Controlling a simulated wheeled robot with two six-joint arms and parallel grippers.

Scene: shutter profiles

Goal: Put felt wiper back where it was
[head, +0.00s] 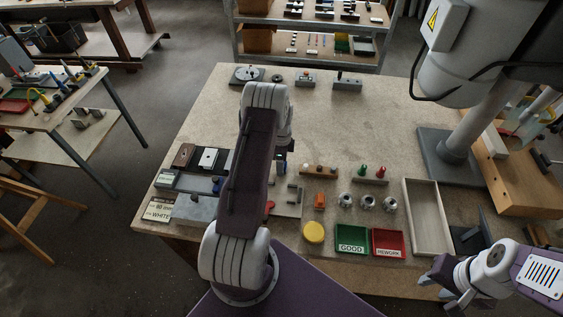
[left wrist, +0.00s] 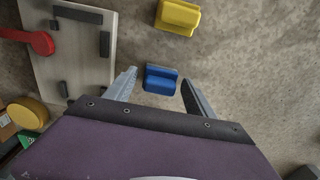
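A small blue block with a raised ridge (left wrist: 161,79), which may be the felt wiper, lies between the fingers of my left gripper (left wrist: 160,90) in the left wrist view. The fingers are open, with a gap on each side of it. A similar yellow block (left wrist: 178,16) lies on the tabletop farther up. Which one is the felt wiper I cannot tell for sure. In the head view my left arm hides the yellow block and most of that area. My right gripper (head: 444,287) is off the table's front right corner, seemingly open and empty.
A metal fixture plate with a red lever (left wrist: 72,62) lies beside the blocks. A yellow disc (head: 314,232), a green GOOD tray (head: 351,249), a red REWORK tray (head: 387,254) and a pale open tray (head: 440,236) stand near the front. The table's middle (head: 350,120) is clear.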

